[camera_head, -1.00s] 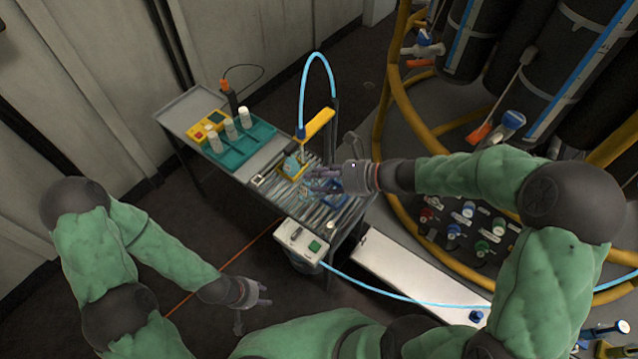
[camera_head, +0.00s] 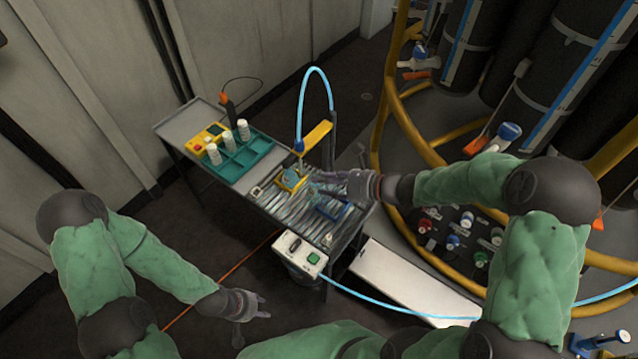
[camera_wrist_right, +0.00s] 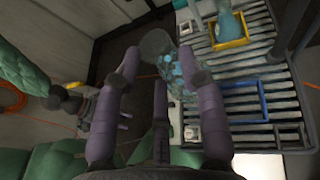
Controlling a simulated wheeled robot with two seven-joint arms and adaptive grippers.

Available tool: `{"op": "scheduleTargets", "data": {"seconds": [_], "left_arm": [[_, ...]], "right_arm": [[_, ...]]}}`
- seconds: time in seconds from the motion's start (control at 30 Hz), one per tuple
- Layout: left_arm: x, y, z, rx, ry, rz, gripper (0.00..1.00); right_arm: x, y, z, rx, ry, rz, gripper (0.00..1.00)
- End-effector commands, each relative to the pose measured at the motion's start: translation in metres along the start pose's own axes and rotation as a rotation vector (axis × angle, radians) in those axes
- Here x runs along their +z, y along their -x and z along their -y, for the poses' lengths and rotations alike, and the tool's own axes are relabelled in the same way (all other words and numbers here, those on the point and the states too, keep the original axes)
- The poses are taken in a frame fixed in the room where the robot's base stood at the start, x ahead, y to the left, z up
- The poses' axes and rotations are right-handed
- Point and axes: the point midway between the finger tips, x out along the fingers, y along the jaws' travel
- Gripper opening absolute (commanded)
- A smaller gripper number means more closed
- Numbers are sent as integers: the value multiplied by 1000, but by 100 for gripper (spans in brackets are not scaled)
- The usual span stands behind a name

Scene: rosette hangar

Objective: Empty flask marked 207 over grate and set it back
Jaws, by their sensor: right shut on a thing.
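My right gripper (camera_head: 322,183) is over the slatted grate (camera_head: 283,213) of the cart. In the right wrist view its fingers (camera_wrist_right: 160,62) are shut on a clear flask (camera_wrist_right: 156,42) with bluish contents. I cannot read a number on it, nor tell its exact tilt. A second flask (camera_wrist_right: 229,24) with teal contents stands inside a yellow square frame (camera_wrist_right: 240,42) on the grate. A blue square frame (camera_wrist_right: 262,87) beside it looks empty in the wrist view. My left gripper (camera_head: 258,305) is open and empty, low and away from the cart.
A teal rack (camera_head: 240,160) with several white bottles and a yellow box (camera_head: 207,138) stand at the cart's far end. A light-blue hose (camera_head: 317,72) arches over the grate. A control box (camera_head: 300,252) hangs at the front. Yellow rails (camera_head: 400,120) and dark cylinders stand at right.

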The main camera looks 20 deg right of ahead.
Motion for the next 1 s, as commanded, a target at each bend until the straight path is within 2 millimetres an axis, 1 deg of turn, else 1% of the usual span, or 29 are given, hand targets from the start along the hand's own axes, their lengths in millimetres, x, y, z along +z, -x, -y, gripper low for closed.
{"op": "scheduleTargets", "data": {"seconds": [0.03,0.1,0.2,0.3,0.4,0.67,0.87,1.0], "left_arm": [[0,6,-2,0,0,0,40],[0,10,-3,0,0,0,40],[0,14,-5,0,0,0,40],[1,17,-6,0,0,0,40],[1,19,-7,0,0,0,40],[1,18,-6,0,0,0,40],[0,9,-3,0,0,0,40],[0,0,0,0,0,0,40]], "right_arm": [[-8,0,10,-20,-19,0,0],[-22,-2,22,-50,-34,1,0],[-40,-3,37,-89,-53,0,0],[-55,-3,48,-123,-66,-3,0],[-67,-3,55,-145,-75,-6,0],[-78,-5,60,-163,-79,-9,0],[-88,-9,60,-162,-79,-9,0],[-98,-13,60,-162,-79,-9,0]]}}
